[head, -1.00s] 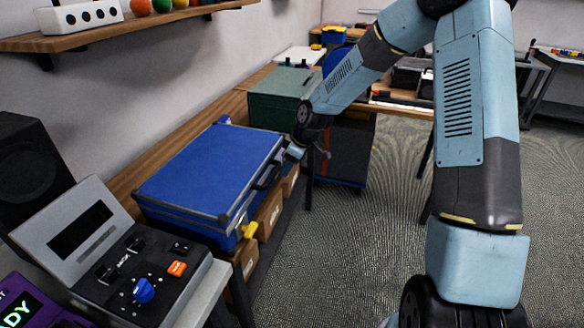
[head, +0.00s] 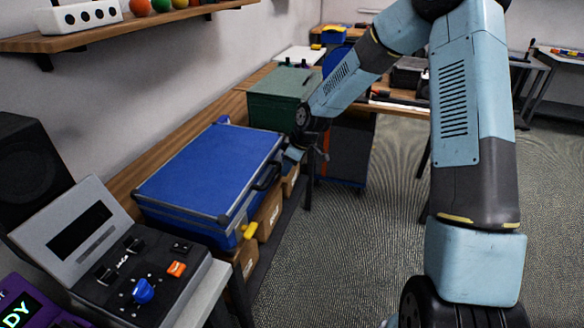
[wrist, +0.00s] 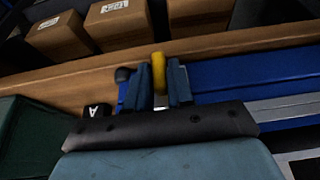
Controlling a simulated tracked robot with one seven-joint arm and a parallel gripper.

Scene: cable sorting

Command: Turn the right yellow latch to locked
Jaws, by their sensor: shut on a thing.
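The blue case (head: 205,172) lies closed on the wooden bench, with a dark handle (head: 267,176) on its front side. One yellow latch (head: 249,231) shows at the near end of that side. My gripper (head: 290,160) is at the far end of the same side. In the wrist view, the other yellow latch (wrist: 158,68) stands between the two fingers of my gripper (wrist: 165,80), which are shut on it. The blue case (wrist: 250,78) extends to the right there. In the head view my gripper hides this latch.
A green box (head: 283,97) stands just beyond the case. Cardboard boxes (head: 270,213) sit below the bench edge. A grey control panel (head: 135,270) is at the near left. The floor (head: 330,245) to the right of the bench is clear.

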